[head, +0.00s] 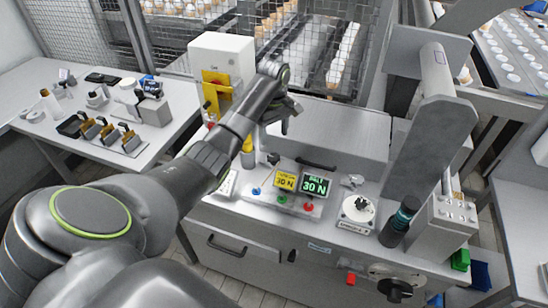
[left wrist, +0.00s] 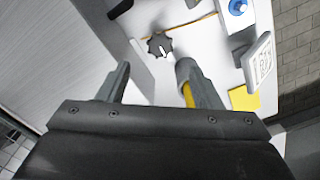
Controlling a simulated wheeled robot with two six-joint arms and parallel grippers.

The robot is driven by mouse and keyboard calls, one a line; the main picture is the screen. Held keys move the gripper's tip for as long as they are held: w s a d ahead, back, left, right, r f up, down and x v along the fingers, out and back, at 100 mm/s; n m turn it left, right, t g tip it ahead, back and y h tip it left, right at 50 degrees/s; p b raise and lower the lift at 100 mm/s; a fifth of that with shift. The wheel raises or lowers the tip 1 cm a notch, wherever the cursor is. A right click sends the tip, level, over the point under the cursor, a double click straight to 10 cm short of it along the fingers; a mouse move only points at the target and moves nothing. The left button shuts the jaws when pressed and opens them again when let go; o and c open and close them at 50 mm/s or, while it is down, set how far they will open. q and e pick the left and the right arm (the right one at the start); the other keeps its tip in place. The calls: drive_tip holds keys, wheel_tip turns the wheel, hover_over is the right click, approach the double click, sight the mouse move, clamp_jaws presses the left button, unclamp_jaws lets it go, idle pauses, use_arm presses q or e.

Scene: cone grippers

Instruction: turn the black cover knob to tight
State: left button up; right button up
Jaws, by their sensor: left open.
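The black cover knob (left wrist: 159,44) shows in the left wrist view as a lobed black disc with a pale pointer line. It lies ahead of my left gripper (left wrist: 158,82), between the lines of its two fingers and apart from them. The gripper is open with nothing between its tips. In the head view my left gripper (head: 286,122) hangs above the bench, and a small dark knob (head: 273,158) below it appears to be the same one. I cannot read a tight mark. My right gripper is not in view.
A yellow bottle (head: 248,155) stands close to the knob; a grey-capped yellow item (left wrist: 186,78) is beside the right finger in the wrist view. A panel with a green display (head: 315,185) and a white dial (head: 357,213) sit further right. A dark cylinder (head: 399,222) stands beyond.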

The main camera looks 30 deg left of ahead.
sight(274, 157)
use_arm(q)
wheel_tip(274, 157, down, 9)
idle(0.3)
